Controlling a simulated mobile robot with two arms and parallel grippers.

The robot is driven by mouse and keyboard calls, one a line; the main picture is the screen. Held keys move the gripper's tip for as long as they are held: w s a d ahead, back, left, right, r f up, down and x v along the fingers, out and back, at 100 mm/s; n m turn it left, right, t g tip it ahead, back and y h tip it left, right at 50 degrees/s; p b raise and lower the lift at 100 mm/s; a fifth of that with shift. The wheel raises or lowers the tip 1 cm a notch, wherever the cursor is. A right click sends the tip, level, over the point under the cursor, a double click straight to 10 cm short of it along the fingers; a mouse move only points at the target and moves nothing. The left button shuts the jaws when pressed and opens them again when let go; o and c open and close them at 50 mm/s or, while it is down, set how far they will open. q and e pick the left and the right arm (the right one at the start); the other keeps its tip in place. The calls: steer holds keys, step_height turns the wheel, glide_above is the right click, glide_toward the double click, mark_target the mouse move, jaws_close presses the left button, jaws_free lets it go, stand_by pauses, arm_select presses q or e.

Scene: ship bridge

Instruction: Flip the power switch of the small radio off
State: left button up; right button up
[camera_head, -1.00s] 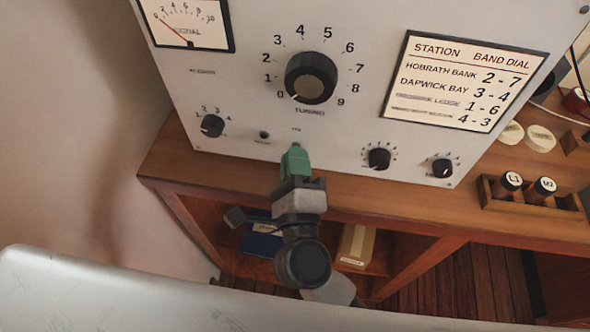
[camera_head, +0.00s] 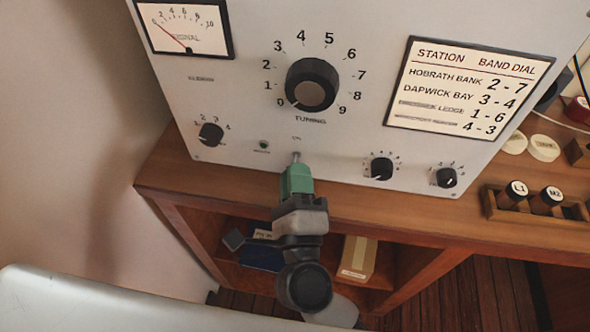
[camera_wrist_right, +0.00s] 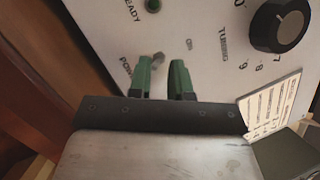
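The radio (camera_head: 240,105) is a pale grey panel with a TUNING knob and a dial, standing on a wooden desk. Its small metal power switch (camera_head: 296,157) is a toggle low on the panel, below the "ON" label. The switch also shows in the right wrist view (camera_wrist_right: 158,58), beside the "POWER" lettering. Which way its lever leans is hard to tell. My right gripper (camera_head: 296,172) has green fingers just below and in front of the switch. In the right wrist view its fingers (camera_wrist_right: 162,66) are apart with nothing between them. My left gripper is not in view.
The tuning knob (camera_head: 312,85) is above the switch, with smaller knobs (camera_head: 381,168) to either side. A station card (camera_head: 465,85) is on the panel's right. A wooden rack (camera_head: 535,205) with labelled plugs stands at right. Shelves below hold a box (camera_head: 358,258).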

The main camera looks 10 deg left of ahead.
steer(key=b+v, duration=0.2)
steer(key=v, duration=0.7)
steer(key=shift+s, duration=0.3)
